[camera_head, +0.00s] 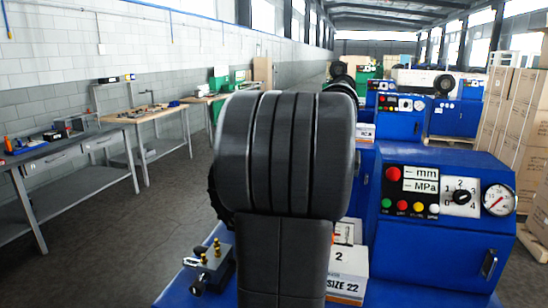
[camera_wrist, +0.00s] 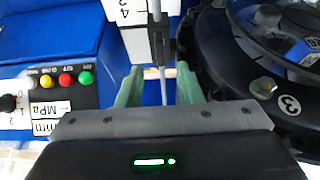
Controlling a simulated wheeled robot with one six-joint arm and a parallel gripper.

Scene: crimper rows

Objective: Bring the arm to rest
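My gripper (camera_wrist: 158,86) shows in the wrist view with its two green fingers apart. A thin metal rod with a dark upper part (camera_wrist: 158,40) shows in line with the gap between them. The fingers do not visibly touch it, and I cannot tell its depth. A black crimper ring marked 3 (camera_wrist: 262,122) is close on the right of the fingers. In the head view my gripper cannot be made out, as a large dark rounded form fills the middle and hides much of the nearest blue crimper (camera_head: 440,262).
The crimper's panel with buttons, knob and gauge (camera_head: 445,192) stands at right; it also shows in the wrist view (camera_wrist: 50,85). White boxes (camera_head: 346,275) and a brass-fitted block (camera_head: 208,265) are by the crimper. Workbenches (camera_head: 60,150) line the left wall. Cartons (camera_head: 507,115) stack at right. The left aisle floor is clear.

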